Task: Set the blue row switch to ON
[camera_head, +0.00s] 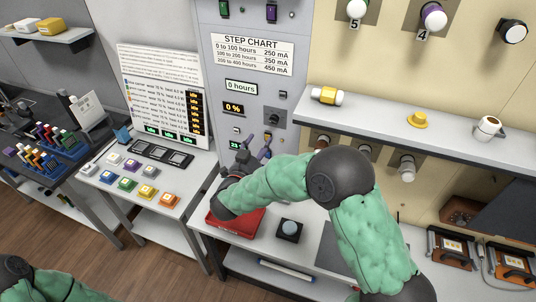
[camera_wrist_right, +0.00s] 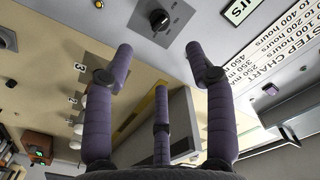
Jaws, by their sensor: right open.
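My left gripper is out of view.
A lit board (camera_head: 165,95) with text rows stands behind the switches. The grey panel (camera_head: 215,60) carries a step chart and a black knob (camera_head: 273,117). A red tray (camera_head: 232,222) and a button box (camera_head: 290,230) lie below my right arm. A shelf (camera_head: 380,123) projects at the right.

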